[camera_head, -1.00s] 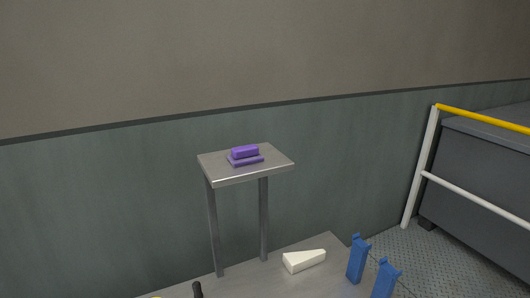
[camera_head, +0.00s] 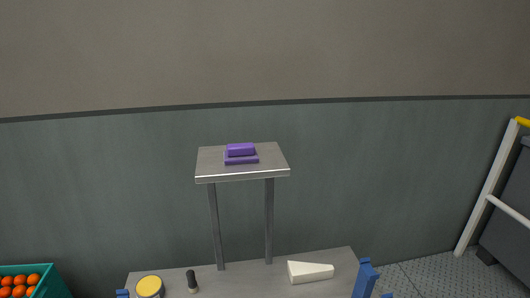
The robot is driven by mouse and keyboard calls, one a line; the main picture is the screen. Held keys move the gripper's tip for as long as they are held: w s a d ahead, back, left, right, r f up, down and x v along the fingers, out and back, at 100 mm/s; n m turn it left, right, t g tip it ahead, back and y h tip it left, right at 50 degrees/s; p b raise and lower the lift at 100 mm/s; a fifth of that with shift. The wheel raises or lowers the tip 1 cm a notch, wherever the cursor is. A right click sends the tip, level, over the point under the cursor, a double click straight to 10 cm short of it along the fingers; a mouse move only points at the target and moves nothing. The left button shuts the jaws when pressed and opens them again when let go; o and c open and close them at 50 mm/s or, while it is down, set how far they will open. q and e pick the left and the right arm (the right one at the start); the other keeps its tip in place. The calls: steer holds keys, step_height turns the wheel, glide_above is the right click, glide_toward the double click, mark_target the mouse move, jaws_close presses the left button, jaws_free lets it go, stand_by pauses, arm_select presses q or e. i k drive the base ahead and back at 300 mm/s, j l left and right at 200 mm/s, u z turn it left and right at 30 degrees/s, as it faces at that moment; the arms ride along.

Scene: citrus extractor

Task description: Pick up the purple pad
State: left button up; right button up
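The purple pad (camera_head: 241,159) is a flat piece lying on the small raised grey stand (camera_head: 212,165), with a thicker purple block (camera_head: 240,149) on top of it. My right gripper (camera_head: 376,280) shows as two blue fingers at the lower right, apart from each other with nothing seen between them. It is below and to the right of the stand, well away from the pad. Only a blue tip of my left gripper (camera_head: 122,293) shows at the bottom left edge; the rest of it is out of frame.
Below, a grey table (camera_head: 240,281) carries a white wedge (camera_head: 310,272), a small black cylinder (camera_head: 192,282) and a round yellow-topped container (camera_head: 149,287). A teal crate (camera_head: 54,284) of oranges stands at the lower left. A white railing (camera_head: 487,190) stands at the right.

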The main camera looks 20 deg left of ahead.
mark_target(246, 152)
steer(key=i+l+u, duration=0.1)
steer(key=l+u, duration=0.15)
steer(key=u, duration=0.15)
steer(key=l+u, duration=0.25)
steer(key=u, duration=0.15)
